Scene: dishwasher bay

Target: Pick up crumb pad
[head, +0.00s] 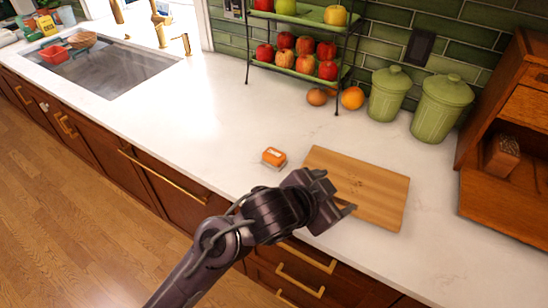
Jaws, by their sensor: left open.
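A small orange-and-white block (273,157), which looks like the crumb pad, lies flat on the white countertop just left of the wooden cutting board. My left gripper (341,193) is open and empty. It shows over the near left part of the board, to the right of and nearer than the pad, and does not touch the pad. Its exact height above the board is hard to tell. My right gripper is not in view.
The cutting board (375,190) lies near the counter's front edge. Behind stand a two-tier fruit rack (297,45), an orange (352,97) and green canisters (441,105). A wooden cabinet (510,130) is at right, a sink (105,68) at left. Counter left of the pad is clear.

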